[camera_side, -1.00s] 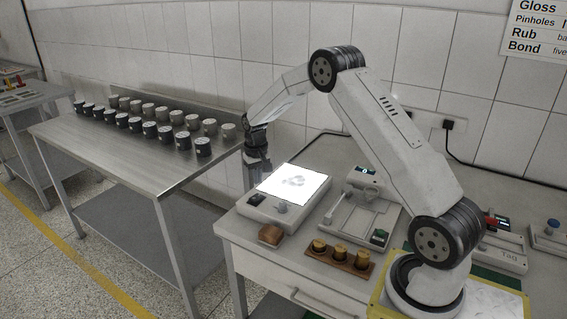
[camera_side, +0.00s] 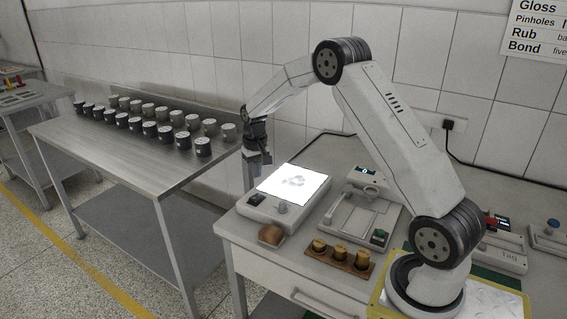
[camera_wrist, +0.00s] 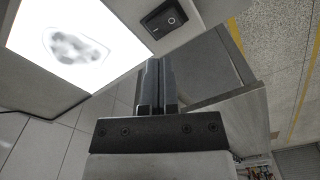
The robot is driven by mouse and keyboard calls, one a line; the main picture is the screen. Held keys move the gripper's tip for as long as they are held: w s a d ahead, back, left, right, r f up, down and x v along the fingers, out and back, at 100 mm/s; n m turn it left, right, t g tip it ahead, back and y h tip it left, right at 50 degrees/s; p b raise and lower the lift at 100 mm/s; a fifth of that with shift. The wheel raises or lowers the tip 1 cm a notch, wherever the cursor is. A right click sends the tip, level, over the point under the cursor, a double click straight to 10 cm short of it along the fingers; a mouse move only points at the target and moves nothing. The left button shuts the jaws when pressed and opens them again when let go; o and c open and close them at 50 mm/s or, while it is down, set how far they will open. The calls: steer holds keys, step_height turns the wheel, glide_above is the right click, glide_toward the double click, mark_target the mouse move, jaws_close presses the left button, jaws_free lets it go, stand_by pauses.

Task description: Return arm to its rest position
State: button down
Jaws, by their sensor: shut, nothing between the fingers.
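My gripper (camera_side: 255,172) points down at the left end of the bench, beside the back left side of the lit light box. Its fingers are together and empty; in the wrist view the two dark fingers (camera_wrist: 156,88) lie side by side with nothing between them. The light box panel (camera_side: 292,184) glows white with a grey smudge-like shape on it. The panel also shows at the upper left of the wrist view (camera_wrist: 105,25), with a black rocker switch (camera_wrist: 165,18) beside it.
A device with a lever and small display (camera_side: 362,213) stands right of the light box. A wooden block with brass weights (camera_side: 341,259) and a brown block (camera_side: 271,235) sit in front. A metal table (camera_side: 105,140) with several dark and grey cans stands left, across a gap.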

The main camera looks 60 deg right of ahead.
steer(key=s+a+r+n+t, duration=0.2)
steer(key=s+a+n, duration=0.3)
steer(key=s+a, duration=1.4)
steer(key=s+r, duration=0.1)
steer(key=s, duration=0.1)
steer(key=shift+s+a+n+t, duration=0.3)
steer(key=shift+a+n, duration=0.05)
steer(key=shift+n, duration=0.05)
